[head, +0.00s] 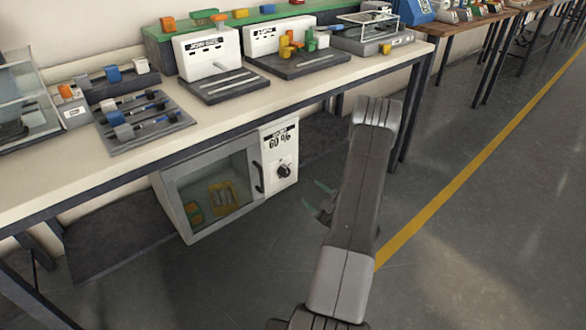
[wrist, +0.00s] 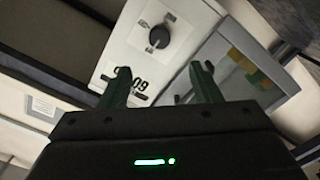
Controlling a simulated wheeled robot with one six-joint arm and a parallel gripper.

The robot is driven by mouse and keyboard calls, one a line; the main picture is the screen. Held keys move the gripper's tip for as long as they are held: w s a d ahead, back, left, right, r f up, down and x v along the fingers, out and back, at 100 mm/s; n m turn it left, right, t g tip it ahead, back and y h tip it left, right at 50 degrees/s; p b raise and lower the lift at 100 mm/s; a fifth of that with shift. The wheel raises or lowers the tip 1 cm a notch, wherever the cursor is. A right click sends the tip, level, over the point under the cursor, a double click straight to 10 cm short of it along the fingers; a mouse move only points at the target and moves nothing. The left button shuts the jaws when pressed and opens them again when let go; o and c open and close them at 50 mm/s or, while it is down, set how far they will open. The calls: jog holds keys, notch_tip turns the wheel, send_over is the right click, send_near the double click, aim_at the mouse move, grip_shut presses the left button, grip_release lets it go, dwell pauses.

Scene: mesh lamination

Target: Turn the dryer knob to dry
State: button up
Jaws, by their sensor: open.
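The dryer (head: 180,205) is a light grey box with a glass door under the bench. Its white right-hand panel (head: 278,140) carries printed text above a dark round knob (head: 284,170). In the wrist view, the knob (wrist: 159,37) shows on the panel beyond the fingertips, with marks around it too small to read. My gripper (head: 314,196) is to the right of the panel in the head view, apart from the knob. In the wrist view, my gripper (wrist: 164,80) has its two green fingers spread, with nothing between them.
The bench top (head: 225,110) overhangs the dryer and bears several devices and trays. A dark bench leg (head: 408,120) stands behind my arm. The dryer's door handle (head: 257,178) sits left of the panel. Grey floor (head: 460,240) lies open at right.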

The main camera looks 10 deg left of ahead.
aim_at(287, 174)
jog(key=b+x, duration=0.2)
jog(key=x, duration=1.2)
jog(key=c, duration=1)
